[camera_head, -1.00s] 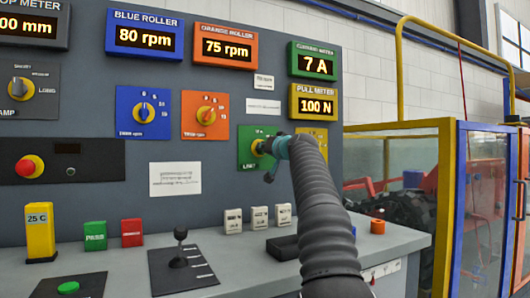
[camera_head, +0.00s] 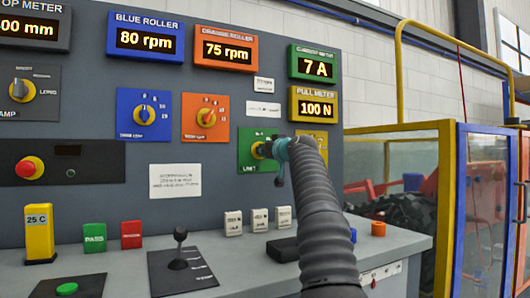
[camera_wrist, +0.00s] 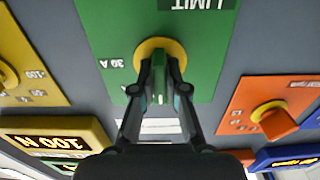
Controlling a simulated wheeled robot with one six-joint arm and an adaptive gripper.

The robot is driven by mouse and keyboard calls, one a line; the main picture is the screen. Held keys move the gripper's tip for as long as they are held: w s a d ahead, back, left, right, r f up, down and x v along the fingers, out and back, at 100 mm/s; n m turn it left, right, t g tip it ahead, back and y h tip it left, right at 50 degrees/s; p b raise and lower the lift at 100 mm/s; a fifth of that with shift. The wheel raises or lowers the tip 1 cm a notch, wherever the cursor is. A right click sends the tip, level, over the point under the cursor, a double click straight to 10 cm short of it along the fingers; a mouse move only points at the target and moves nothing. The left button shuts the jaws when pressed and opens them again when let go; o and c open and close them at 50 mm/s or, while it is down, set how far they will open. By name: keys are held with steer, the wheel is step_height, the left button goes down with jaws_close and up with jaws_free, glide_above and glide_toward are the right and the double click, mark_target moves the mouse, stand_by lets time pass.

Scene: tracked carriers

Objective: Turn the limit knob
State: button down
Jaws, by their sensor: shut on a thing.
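The limit knob is a green handle on a round yellow base (camera_wrist: 172,50), set on a green plate marked LIMIT (camera_wrist: 110,45). In the head view the green plate (camera_head: 246,160) is on the grey upright panel, and the yellow base (camera_head: 257,150) shows at its middle. My gripper (camera_wrist: 163,72) is at the knob with its two fingers closed on the handle from either side. In the head view my gripper and arm hide much of the knob and the right part of the plate. A "30 A" mark shows beside the knob in the wrist view.
A blue-plate knob (camera_head: 144,114) and an orange-plate knob (camera_head: 206,117) are to the left. The current meter (camera_head: 314,64) reads 7 A and the pull meter (camera_head: 316,104) reads 100 N. White switches (camera_head: 259,219) and a lever (camera_head: 179,248) stand on the desk below.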

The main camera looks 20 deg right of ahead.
steer(key=shift+f, duration=0.1)
steer(key=c, duration=1.2)
jaws_free()
steer(key=shift+s, duration=0.1)
steer(key=s, duration=1.1)
steer(key=shift+s+d, duration=0.25)
steer(key=shift+s, duration=0.15)
